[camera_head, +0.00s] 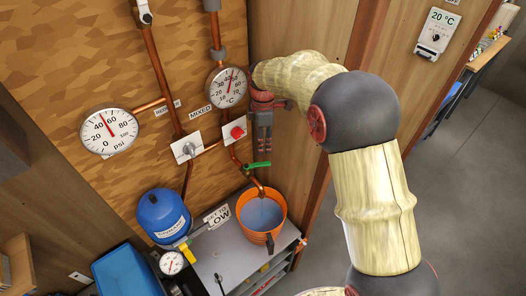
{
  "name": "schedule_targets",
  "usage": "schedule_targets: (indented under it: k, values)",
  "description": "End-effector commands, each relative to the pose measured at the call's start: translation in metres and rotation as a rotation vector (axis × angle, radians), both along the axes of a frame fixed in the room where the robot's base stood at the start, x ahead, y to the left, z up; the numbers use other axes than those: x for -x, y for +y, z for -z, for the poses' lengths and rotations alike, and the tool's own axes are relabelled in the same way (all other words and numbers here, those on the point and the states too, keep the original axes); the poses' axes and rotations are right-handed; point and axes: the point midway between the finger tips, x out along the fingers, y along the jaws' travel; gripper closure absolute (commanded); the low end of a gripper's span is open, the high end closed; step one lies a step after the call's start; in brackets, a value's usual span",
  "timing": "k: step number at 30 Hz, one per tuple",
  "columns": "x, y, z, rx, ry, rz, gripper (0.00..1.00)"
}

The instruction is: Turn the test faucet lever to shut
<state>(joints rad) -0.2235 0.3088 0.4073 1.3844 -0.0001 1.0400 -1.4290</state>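The green lever (258,164) of the test faucet lies roughly level across the copper pipe, above the orange bucket (262,235). The copper spout bends down over the bucket, which holds bluish liquid. My gripper (264,148) points down just above and slightly right of the lever in the picture. It appears apart from the lever, but the depth between them is unclear. The fingers are small and dark, and I cannot tell how far apart they are. No held object is visible.
A red knob (238,133) and a grey valve handle (188,149) sit left of my gripper. A temperature gauge (228,88) and a pressure gauge (109,131) are on the wall. A blue tank (163,214) stands left of the bucket. Grey floor (460,190) is open at right.

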Motion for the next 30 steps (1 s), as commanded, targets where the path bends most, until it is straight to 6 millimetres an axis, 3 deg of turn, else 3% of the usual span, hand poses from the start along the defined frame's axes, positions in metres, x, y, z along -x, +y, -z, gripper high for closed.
schedule_targets:
  k: [6, 15, 19, 22, 30]
  values:
    - [0.0, 0.0, -0.018, 0.0, 0.001, 0.0, 0.67]
    - [0.0, 0.0, -0.02, 0.0, 0.001, 0.0, 0.67]
    - [0.001, 0.004, -0.018, -0.001, -0.004, -0.007, 0.75]
    - [0.002, 0.015, -0.032, -0.009, -0.04, -0.024, 0.8]
    - [0.06, 0.03, -0.046, -0.006, -0.116, -0.026, 0.96]
